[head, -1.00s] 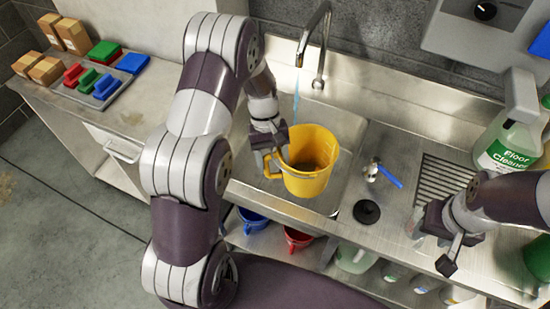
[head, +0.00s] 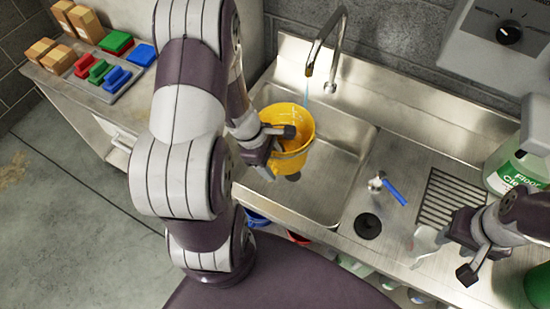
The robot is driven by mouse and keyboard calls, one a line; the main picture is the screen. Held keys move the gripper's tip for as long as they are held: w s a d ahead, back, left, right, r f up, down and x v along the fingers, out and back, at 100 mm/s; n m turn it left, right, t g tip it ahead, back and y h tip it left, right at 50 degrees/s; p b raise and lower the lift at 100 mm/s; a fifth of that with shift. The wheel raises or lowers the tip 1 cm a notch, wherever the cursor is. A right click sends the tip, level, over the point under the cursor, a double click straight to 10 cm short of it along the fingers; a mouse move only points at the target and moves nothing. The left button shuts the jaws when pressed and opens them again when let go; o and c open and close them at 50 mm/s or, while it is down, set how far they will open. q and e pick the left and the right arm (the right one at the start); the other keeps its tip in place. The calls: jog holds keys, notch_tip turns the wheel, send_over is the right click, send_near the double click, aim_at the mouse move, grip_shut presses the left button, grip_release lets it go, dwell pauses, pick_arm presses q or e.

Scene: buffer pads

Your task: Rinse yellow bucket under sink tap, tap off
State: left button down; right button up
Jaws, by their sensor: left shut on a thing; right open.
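The yellow bucket (head: 298,160) is in the head view, held over the sink basin (head: 335,185) and under the tap (head: 318,62). A thin blue stream of water (head: 306,92) runs from the spout toward the bucket's far rim. My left gripper (head: 280,138) is shut on the bucket at its near left side and partly hides it. A tap handle with a blue lever (head: 393,190) sits on the counter right of the basin. My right gripper (head: 470,258) is open and empty above the counter at the right.
A round black drain cap (head: 367,226) and a ribbed drainer (head: 448,198) are on the counter. A floor cleaner bottle (head: 512,168) stands at the right. Boxes and coloured pads (head: 102,75) lie on the left table. Blue and red buckets are under the sink.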

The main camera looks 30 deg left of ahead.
pick_arm(q)
jog(key=w+p, duration=0.3)
jog(key=w, duration=1)
jog(key=shift+w+a+p, duration=0.35)
jog(key=shift+a, duration=0.05)
jog(key=shift+r, duration=0.1)
dwell(0.9)
jog(key=s+b, duration=0.1)
jog(key=s, duration=0.3)
jog(key=s+d+b, duration=0.1)
jog(key=s+b, duration=0.1)
jog(key=s, duration=0.2)
jog(key=s+d+b, duration=0.1)
jog(key=s, duration=0.4)
jog(key=shift+d+b, duration=0.25)
jog(key=shift+b, duration=0.05)
jog(key=shift+s+d, duration=0.1)
jog(key=shift+s, duration=0.3)
